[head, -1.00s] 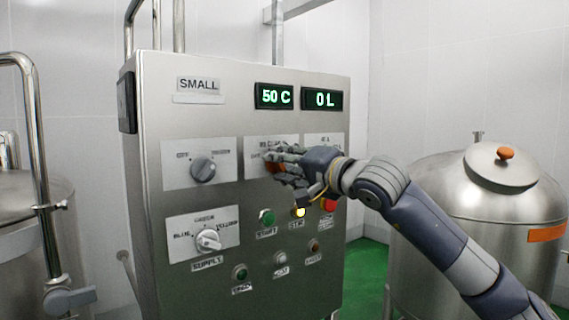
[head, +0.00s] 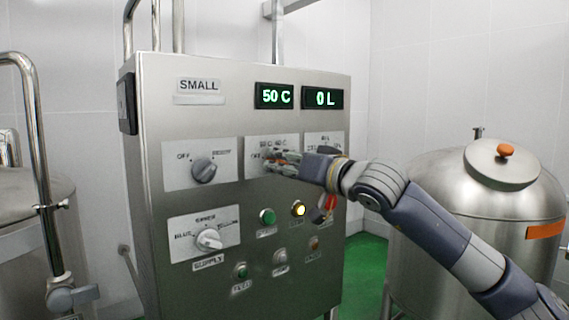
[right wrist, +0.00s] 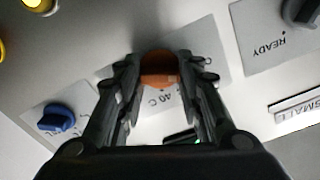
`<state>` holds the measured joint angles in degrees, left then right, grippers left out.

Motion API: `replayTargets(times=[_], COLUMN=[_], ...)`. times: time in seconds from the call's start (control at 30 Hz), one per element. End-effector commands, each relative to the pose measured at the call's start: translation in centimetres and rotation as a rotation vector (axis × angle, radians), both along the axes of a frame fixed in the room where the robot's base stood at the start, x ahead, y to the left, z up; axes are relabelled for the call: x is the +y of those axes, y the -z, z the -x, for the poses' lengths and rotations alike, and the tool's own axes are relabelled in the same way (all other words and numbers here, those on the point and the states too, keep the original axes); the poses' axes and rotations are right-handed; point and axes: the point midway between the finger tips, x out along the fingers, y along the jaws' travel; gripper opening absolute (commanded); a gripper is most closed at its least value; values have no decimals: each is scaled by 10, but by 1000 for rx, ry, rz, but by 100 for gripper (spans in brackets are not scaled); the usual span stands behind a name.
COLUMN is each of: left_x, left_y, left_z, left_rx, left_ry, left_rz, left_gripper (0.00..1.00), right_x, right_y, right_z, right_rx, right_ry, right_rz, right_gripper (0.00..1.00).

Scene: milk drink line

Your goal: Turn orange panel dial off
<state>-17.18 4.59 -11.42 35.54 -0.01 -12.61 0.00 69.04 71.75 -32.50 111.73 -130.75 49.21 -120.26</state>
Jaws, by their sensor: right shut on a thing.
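The orange dial (right wrist: 160,68) sits on a white plate of the steel control panel. It shows between the two fingers of my right gripper (right wrist: 158,75) in the right wrist view, with the fingers shut on its sides. In the head view my right gripper (head: 270,162) reaches in from the right and hides most of the dial, so its pointer position cannot be read there. Some plate lettering, "40 C", shows near the dial in the right wrist view. My left gripper is not in view.
The panel (head: 190,110) also has a black dial (head: 204,171), a white supply dial (head: 209,239), a green button (head: 267,216), a lit yellow button (head: 298,208) and displays reading 50 C (head: 274,96) and 0 L (head: 324,98). A blue dial (right wrist: 58,118) is near the gripper.

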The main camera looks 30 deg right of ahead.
Motion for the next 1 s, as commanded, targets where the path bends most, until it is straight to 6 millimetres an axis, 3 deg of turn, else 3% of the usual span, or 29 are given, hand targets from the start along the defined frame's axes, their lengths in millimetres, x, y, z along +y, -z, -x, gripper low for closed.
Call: replayTargets(times=[0.47,0.5,0.57,1.0], left_x=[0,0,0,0], left_y=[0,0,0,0], left_z=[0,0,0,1], left_rx=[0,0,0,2], left_ry=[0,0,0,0], left_rz=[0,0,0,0], left_gripper=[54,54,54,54], right_x=[1,1,1,-1], right_y=[3,4,3,1], right_z=[-1,-1,-1,3], right_rx=[6,6,6,1], right_ry=[-1,-1,-1,0], right_rz=[18,18,18,15], right_gripper=[10,38,52,54])
